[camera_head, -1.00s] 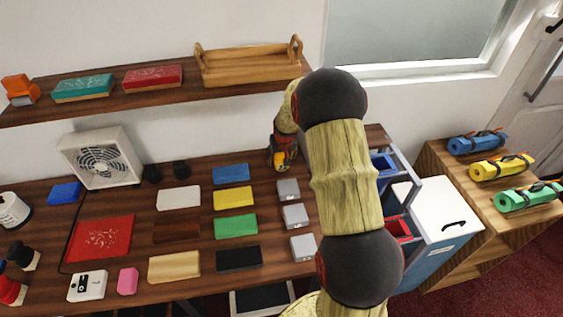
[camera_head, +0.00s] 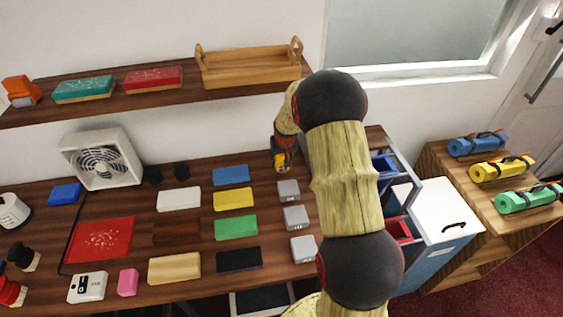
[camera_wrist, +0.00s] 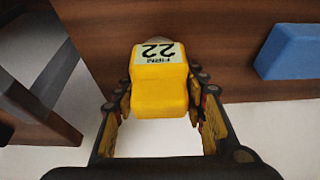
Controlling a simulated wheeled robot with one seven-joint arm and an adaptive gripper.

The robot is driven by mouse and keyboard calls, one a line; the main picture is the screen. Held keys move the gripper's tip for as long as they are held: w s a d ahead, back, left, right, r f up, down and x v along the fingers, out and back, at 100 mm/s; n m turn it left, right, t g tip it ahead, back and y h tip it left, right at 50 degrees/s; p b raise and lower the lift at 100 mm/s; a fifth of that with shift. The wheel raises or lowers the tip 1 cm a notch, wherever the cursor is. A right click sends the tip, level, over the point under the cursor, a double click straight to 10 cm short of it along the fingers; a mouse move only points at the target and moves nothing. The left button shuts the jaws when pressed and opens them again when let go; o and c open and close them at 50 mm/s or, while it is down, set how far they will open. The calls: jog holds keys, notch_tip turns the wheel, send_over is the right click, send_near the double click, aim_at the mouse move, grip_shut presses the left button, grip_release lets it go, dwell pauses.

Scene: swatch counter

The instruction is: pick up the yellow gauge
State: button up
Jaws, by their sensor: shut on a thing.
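The yellow gauge (camera_wrist: 158,85) sits between the two fingers of my gripper (camera_wrist: 160,100) in the wrist view. It is a rounded yellow block with a white label reading "FIRN 22". My gripper is shut on it, with a finger against each side. In the head view my gripper (camera_head: 282,162) is small and partly hidden by my arm, at the back right of the counter (camera_head: 262,190). A bit of yellow shows there between the fingers. I cannot tell exactly how far above the counter the gauge is.
A blue block (camera_head: 231,175) lies left of my gripper; it also shows in the wrist view (camera_wrist: 290,52). Several grey blocks (camera_head: 288,190) stand in front. A shelf (camera_head: 150,92) with a wooden tray (camera_head: 250,68) hangs behind. A rack with blue and red bins (camera_head: 400,229) stands right.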

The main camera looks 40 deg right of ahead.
aim_at(282, 156)
jog(key=shift+r, duration=0.6)
notch_tip(282, 156, up, 2)
jog(key=shift+r+p, duration=0.15)
jog(key=shift+p, duration=0.6)
jog(key=s+r, duration=0.1)
jog(key=s+a+r+p, duration=0.1)
jog(key=r, duration=0.1)
jog(key=s+a+r, duration=0.1)
jog(key=s+r, duration=0.1)
jog(key=shift+r, duration=0.25)
jog(key=s+a+r+p, duration=0.2)
jog(key=s+a+r, duration=0.2)
jog(key=s, duration=0.4)
jog(key=shift+s, duration=0.3)
jog(key=o, duration=0.8)
jog(key=c, duration=0.4)
